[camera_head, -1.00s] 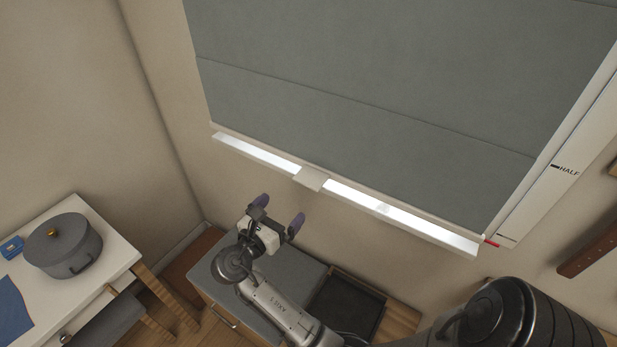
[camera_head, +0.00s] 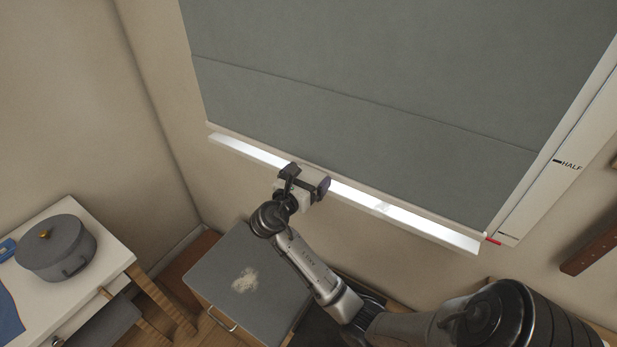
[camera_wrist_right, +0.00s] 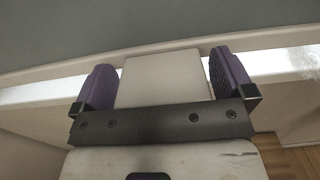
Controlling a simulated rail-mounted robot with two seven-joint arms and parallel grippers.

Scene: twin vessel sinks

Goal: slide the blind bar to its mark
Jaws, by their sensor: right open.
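The grey blind (camera_head: 370,90) hangs low over the window, with its pale bar (camera_head: 430,215) along the lower edge. A red pointer (camera_head: 493,241) at the bar's right end sits below the HALF mark (camera_head: 567,164) on the white side strip. My right gripper (camera_head: 308,178) is at the bar's middle. In the right wrist view, its open purple-padded fingers (camera_wrist_right: 164,82) stand on either side of the bar's pale pull tab (camera_wrist_right: 165,78), with a small gap at the left. In the head view the gripper hides the tab. My left gripper is not in view.
A white table (camera_head: 100,255) with a lidded grey pot (camera_head: 57,248) stands at the left. A grey-topped cabinet (camera_head: 235,280) is below the window. A brown strap-like piece (camera_head: 592,250) is on the wall at right.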

